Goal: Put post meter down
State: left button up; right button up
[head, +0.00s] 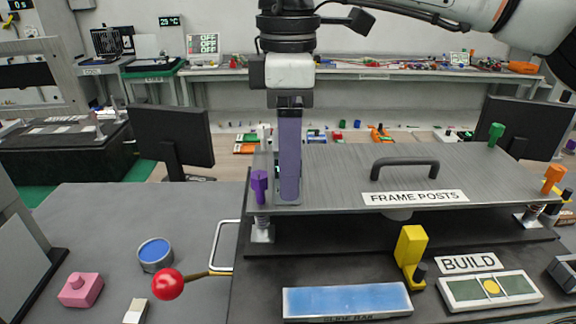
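My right gripper (290,104) comes down from the top, its arm entering from the upper right. It looks shut on the top end of a tall, upright purple bar, likely the post meter (290,155). The bar's lower end is at the left part of the grey plate labelled FRAME POSTS (350,175); I cannot tell whether it touches the plate. A short purple post (259,187) stands just left of the bar. A small part with a green display shows behind the bar, mostly hidden. My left gripper is not in view.
The plate has a dark handle (405,164), a green post (495,134) and an orange post (553,179). In front are a red-balled lever (168,284), a yellow lever (410,250), a blue-topped bar (345,300) and a pink block (81,290).

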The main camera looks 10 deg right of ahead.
notch_tip(320, 180, up, 10)
jog(key=shift+r, duration=0.2)
dwell(0.3)
